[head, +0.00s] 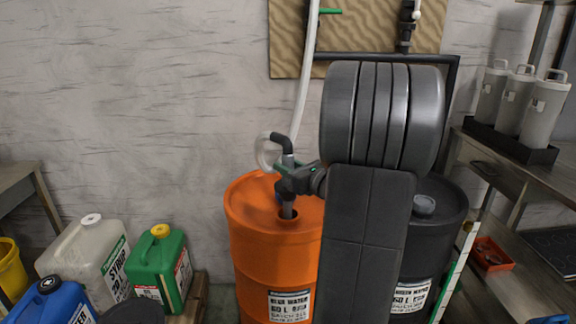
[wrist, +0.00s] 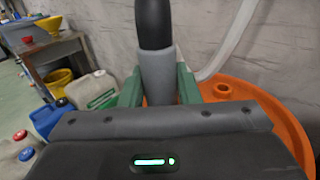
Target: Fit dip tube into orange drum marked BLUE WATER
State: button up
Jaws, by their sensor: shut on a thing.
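The orange drum (head: 262,265) stands upright in the middle of the head view, its white label reading BLUE WATER, partly blurred. My gripper (head: 290,182) is above its lid, shut on the grey dip tube (head: 288,161). The tube is about upright, with a black bent top and a pale hose. Its lower part reaches down to the dark opening in the lid and appears to enter it; how deep is hidden. In the wrist view the green fingers of my gripper (wrist: 159,88) clasp the tube (wrist: 158,72) from both sides. The drum's rim (wrist: 285,122) shows at right.
A black drum (head: 452,215) stands right of the orange one, partly behind my arm. Green (head: 160,262), white (head: 85,255) and blue (head: 50,303) canisters stand at left. A shelf with grey bottles (head: 540,105) is at right. The pale hose (head: 304,80) hangs from the wall board.

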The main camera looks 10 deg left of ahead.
aim_at(294, 197)
jog(key=shift+f+b, duration=1.3)
jog(key=shift+f, duration=0.6)
jog(key=shift+f+b, duration=1.45)
jog(key=shift+f, duration=0.85)
dwell(0.6)
jog(key=o, duration=1.2)
jog(key=shift+c, duration=0.2)
jog(key=p+v, duration=0.3)
jog(key=v, duration=1.1)
jog(key=shift+a+r, duration=0.1)
jog(key=b+x, duration=0.3)
jog(key=x, duration=1)
jog(key=shift+w+a, duration=0.3)
jog(key=shift+a, duration=0.1)
jog(key=shift+d+r+p, duration=0.1)
jog(key=shift+r+p, duration=0.2)
